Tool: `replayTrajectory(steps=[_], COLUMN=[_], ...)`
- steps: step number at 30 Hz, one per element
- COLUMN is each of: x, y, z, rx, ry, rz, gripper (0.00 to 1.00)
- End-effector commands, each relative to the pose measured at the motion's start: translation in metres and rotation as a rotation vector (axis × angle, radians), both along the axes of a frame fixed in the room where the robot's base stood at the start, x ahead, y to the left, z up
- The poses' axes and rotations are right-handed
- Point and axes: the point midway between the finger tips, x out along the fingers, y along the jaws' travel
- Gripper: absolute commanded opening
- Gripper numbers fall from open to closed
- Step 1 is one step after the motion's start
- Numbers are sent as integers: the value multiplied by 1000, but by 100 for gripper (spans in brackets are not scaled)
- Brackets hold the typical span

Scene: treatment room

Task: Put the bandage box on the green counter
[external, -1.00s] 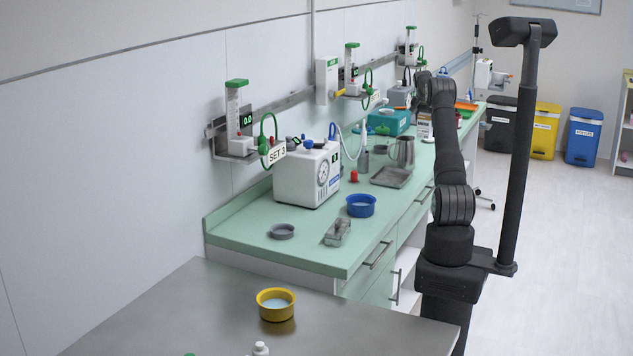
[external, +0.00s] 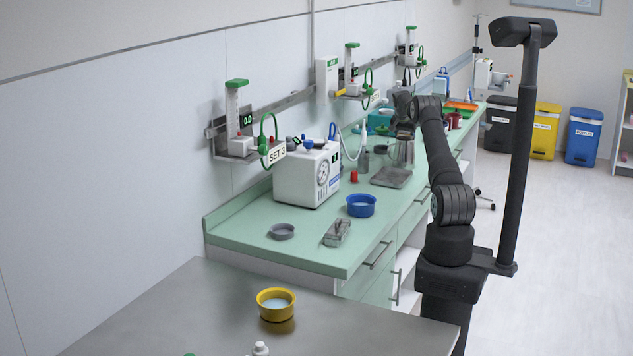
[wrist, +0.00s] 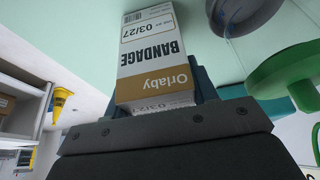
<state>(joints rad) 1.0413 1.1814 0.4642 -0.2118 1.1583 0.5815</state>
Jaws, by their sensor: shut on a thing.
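The bandage box (wrist: 155,60), white and tan with "BANDAGE" and "Orlaby" printed on it, is between the fingers of my gripper (wrist: 158,92) in the wrist view. The jaws are shut on it. In the external view my gripper (external: 404,128) is over the far half of the green counter (external: 310,252), close to the glass jug (external: 401,153). The box cannot be made out there. The pale green counter surface (wrist: 75,40) also shows beyond the box in the wrist view; whether the box touches it cannot be told.
A metal tray (external: 391,178), a red cap (external: 354,176), a blue bowl (external: 361,205), a grey dish (external: 282,231) and a white device (external: 307,175) stand on the counter. A green round object (wrist: 283,72) is close at right in the wrist view. Bare counter lies near the front.

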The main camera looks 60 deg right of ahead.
Motion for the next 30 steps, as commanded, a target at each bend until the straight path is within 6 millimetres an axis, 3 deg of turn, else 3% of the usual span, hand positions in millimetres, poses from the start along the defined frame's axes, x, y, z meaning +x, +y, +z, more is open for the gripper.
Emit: replayTrajectory(steps=[8,9,12,23,30], x=[0,0,0,0,1], y=[0,0,0,1,17], z=[-3,-3,-3,4,45], rx=[0,0,0,-1,-3], ry=[0,0,0,-1,-2], rz=[0,0,0,0,1], gripper=[28,60,74,74,74])
